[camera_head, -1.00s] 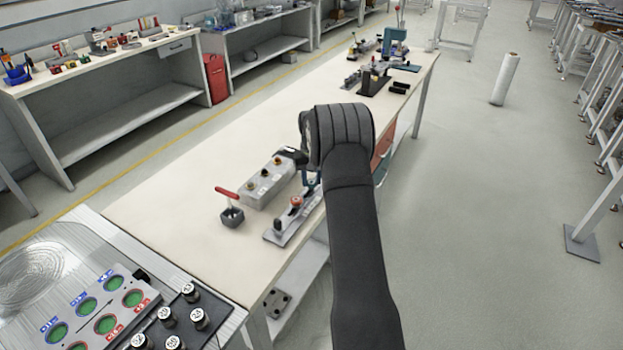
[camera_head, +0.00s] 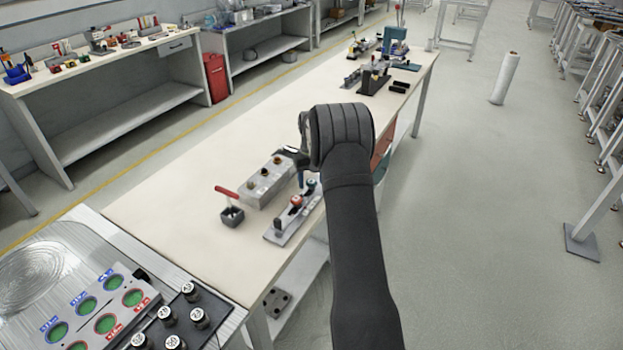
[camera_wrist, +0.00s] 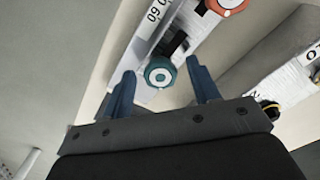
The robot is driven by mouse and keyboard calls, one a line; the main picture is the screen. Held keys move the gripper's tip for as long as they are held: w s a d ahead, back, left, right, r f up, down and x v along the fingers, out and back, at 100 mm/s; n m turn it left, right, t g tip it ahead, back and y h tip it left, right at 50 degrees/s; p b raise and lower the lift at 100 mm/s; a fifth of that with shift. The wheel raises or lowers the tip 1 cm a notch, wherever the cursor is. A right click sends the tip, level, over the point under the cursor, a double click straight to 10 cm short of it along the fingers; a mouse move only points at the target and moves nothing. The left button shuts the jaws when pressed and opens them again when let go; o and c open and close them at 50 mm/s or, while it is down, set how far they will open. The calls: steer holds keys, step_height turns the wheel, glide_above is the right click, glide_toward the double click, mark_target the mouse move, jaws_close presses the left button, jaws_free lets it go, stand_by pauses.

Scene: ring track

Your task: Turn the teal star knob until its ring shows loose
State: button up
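The teal star knob (camera_wrist: 160,72) has a white top with a teal ring mark and sits on a pale plate with black print. In the head view the knob (camera_head: 311,186) is small at the far end of the plate (camera_head: 285,232). My gripper (camera_wrist: 160,69) is open, with one blue finger to each side of the knob in the wrist view. I see a gap on both sides and cannot tell how far the fingertips are above it. In the head view my black arm hides most of my gripper. The knob's ring reading is not legible.
A red knob (camera_head: 296,201) is on the same plate, near the teal one. A grey block with brass-coloured knobs (camera_head: 265,183) lies to its left.

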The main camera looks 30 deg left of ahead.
mark_target(311, 181)
steer(key=shift+r, duration=0.1)
step_height(311, 181, up, 17)
stand_by(0.5)
step_height(311, 181, down, 17)
steer(key=shift+f, duration=0.1)
stand_by(0.8)
